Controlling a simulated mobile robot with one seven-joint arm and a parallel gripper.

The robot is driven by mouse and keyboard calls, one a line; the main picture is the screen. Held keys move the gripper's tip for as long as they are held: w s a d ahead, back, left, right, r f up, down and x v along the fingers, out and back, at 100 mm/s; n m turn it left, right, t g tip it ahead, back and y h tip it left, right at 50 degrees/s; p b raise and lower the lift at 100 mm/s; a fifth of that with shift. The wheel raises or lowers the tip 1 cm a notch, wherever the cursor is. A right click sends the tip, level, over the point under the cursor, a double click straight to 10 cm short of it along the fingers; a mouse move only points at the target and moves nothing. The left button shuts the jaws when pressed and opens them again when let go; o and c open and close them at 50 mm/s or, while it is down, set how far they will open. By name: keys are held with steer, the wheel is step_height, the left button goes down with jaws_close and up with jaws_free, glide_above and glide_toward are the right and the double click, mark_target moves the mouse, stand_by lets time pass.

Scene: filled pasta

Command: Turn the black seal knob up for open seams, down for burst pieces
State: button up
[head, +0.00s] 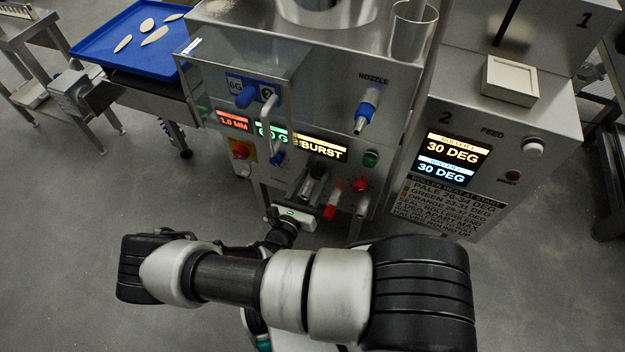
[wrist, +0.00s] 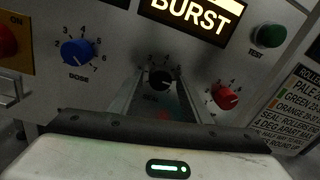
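The black seal knob (wrist: 160,78) is on the steel machine front, in the middle of the wrist view. Its lower part and some dial numbers are hard to make out. My gripper (wrist: 159,84) points at the panel with one finger on each side of the knob. The fingers look apart, with a narrow gap to the knob on both sides. In the head view my gripper (head: 312,184) is at the panel and hides the knob. A lit yellow display (wrist: 197,14) above the knob reads BURST; it also shows in the head view (head: 320,147).
A blue dose knob (wrist: 78,51) is left of the black knob and a red knob (wrist: 225,97) is right. A green test button (wrist: 268,36) is at upper right. A nozzle lever (head: 367,112) sticks out above. A blue tray (head: 130,38) with pale pieces stands at left.

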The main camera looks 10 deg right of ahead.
steer(key=c, duration=0.8)
steer(key=shift+c, duration=0.2)
steer(key=shift+n, duration=0.4)
steer(key=n+b, duration=0.1)
steer(key=n, duration=0.2)
steer(key=shift+f+n, duration=0.1)
steer(key=shift+n, duration=0.3)
steer(key=n+b, duration=0.1)
steer(key=n, duration=0.3)
steer(key=shift+s+n, duration=0.1)
steer(key=shift+n, duration=0.3)
steer(key=n+b, duration=0.1)
steer(key=n, duration=0.3)
steer(key=shift+d+n+t, duration=0.1)
steer(key=shift+n+t, duration=0.2)
steer(key=shift+t, duration=0.1)
steer(key=shift+n+b, duration=0.35)
steer(key=shift+n, duration=1.75)
